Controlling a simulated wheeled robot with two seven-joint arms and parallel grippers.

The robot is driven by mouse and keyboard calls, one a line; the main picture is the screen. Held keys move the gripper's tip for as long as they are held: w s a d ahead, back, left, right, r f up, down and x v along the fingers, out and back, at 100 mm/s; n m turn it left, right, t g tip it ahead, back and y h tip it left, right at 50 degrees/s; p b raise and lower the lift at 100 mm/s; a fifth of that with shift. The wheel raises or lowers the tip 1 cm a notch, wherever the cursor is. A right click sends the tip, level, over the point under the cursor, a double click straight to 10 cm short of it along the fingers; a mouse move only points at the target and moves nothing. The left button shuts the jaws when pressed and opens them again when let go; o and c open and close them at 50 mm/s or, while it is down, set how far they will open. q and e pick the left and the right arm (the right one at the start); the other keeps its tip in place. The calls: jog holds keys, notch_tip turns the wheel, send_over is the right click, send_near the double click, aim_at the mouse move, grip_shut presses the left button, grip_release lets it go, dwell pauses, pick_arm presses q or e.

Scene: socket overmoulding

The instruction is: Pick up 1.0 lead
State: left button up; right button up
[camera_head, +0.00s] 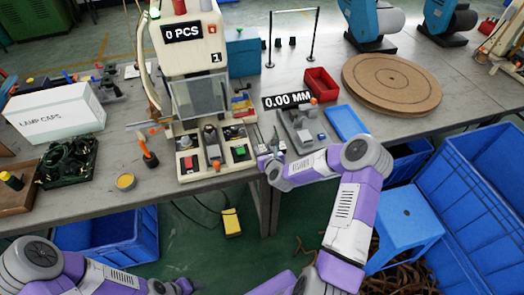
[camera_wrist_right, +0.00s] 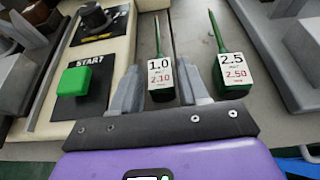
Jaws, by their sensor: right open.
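The 1.0 lead (camera_wrist_right: 160,76) has a green body, a thin green tip and a white tag reading 1.0 and 2.10. In the right wrist view it lies between the two fingers of my right gripper (camera_wrist_right: 162,82), which is open, with one finger on each side. I cannot tell whether either finger touches it. A similar green lead tagged 2.5 (camera_wrist_right: 232,72) lies to its right, outside the fingers. In the head view my right gripper (camera_head: 268,156) is at the table's front edge; the leads are too small to make out there.
The machine with a green START button (camera_wrist_right: 74,81) stands close left of the gripper. A grey gauge base (camera_head: 300,128) stands to the right, with a red bin (camera_head: 321,84) and a blue tray (camera_head: 346,122) beyond. A blue stool (camera_head: 405,222) is below the table.

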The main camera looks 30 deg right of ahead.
jog(key=shift+w+d+f, duration=0.1)
jog(key=shift+w+f, duration=0.15)
jog(key=shift+w, duration=0.35)
jog(key=shift+c, duration=0.4)
jog(key=c, duration=0.7)
